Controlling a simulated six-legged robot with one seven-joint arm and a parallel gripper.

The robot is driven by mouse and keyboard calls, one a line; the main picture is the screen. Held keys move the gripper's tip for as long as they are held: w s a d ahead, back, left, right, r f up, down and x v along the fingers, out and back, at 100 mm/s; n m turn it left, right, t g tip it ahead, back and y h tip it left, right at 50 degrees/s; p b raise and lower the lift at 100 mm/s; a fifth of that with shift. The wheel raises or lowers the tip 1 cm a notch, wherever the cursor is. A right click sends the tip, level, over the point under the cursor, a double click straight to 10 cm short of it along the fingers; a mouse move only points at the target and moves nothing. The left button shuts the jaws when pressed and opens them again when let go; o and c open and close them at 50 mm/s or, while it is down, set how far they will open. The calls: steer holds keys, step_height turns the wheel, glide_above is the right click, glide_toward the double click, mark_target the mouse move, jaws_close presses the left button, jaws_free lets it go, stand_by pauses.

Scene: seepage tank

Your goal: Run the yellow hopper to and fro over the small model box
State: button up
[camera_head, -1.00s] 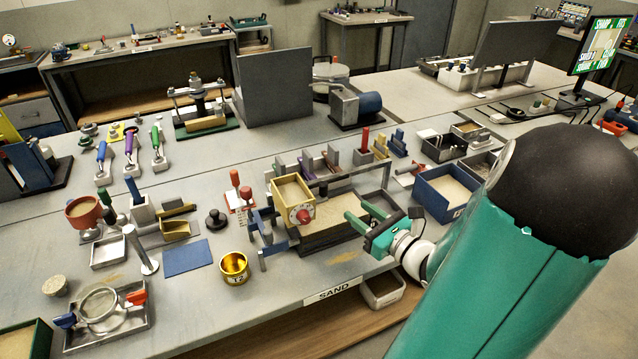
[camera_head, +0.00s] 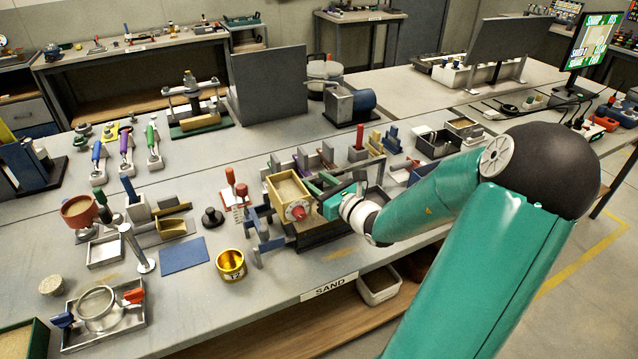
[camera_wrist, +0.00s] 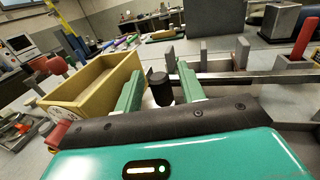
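The yellow hopper (camera_head: 268,188), an open sand-filled box with a red knob on its front, sits at the left end of the frame above the small model box (camera_head: 326,237). The model box's dark front wall shows; my arm and the hopper cover much of its top. My gripper (camera_head: 322,203) is at the hopper's right side. In the wrist view the hopper (camera_wrist: 95,85) is left of my gripper (camera_wrist: 160,80). The green fingers are apart, with a black upright grip (camera_wrist: 160,89) between them. Narrow gaps seem to show beside the grip.
A metal rail (camera_wrist: 250,78) runs to the right in the wrist view. A gold tin (camera_head: 231,265) and a blue mat (camera_head: 184,256) lie left of the model box. Several tools stand behind it. The bench's front edge is close, with a white bin (camera_head: 378,287) below.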

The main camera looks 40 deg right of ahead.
steer(key=shift+c, duration=0.5)
jaws_close()
